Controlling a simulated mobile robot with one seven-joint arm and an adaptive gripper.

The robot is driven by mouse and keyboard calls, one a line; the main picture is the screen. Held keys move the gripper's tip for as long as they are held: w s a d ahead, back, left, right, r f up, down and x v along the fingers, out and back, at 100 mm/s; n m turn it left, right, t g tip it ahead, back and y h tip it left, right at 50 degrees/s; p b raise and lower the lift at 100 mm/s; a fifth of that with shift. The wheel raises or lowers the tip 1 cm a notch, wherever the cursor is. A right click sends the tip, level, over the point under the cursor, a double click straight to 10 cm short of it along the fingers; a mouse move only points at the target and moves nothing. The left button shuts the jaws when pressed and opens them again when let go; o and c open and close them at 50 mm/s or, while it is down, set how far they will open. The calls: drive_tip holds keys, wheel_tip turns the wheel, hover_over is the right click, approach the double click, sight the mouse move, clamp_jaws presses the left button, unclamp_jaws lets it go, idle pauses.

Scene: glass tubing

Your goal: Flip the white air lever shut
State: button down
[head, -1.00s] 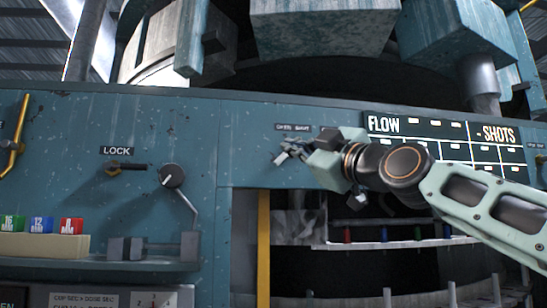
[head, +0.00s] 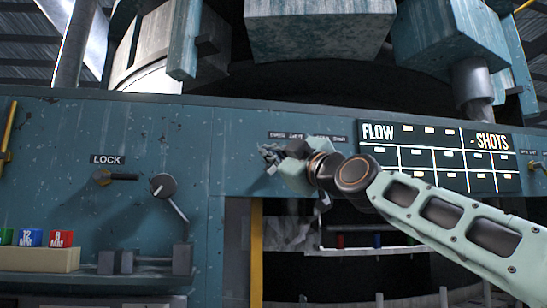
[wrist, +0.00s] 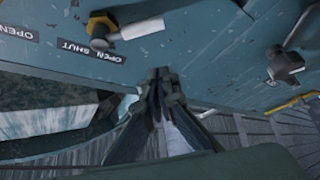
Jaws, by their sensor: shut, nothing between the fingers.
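The white lever (wrist: 140,29) shows in the wrist view, set on a brass hex nut (wrist: 103,28) on the teal panel. Its arm points right in that picture, above an OPEN SHUT label (wrist: 84,48). My gripper (wrist: 157,78) is shut and empty, its fingertips below and right of the lever with a gap in the picture. Whether they touch the panel I cannot tell. In the head view my gripper (head: 270,155) is at the panel, just below the small labels (head: 287,136). I cannot make out the white lever there; my gripper covers much of that spot.
A dark-knobbed crank (head: 163,186) and a LOCK lever (head: 122,177) sit left on the panel. The FLOW/SHOTS board (head: 436,156) is to the right. Below my gripper is an opening with a yellow post (head: 257,250). Another fitting (wrist: 284,66) shows in the wrist view.

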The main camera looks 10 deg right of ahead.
drive_tip(key=w, duration=0.1)
drive_tip(key=w+d+f, duration=0.1)
drive_tip(key=w+p, duration=0.1)
drive_tip(key=shift+w+d+f, duration=0.2)
drive_tip(key=shift+d+f, duration=0.1)
drive_tip(key=shift+f, duration=0.05)
drive_tip(key=shift+s, duration=0.1)
idle(0.4)
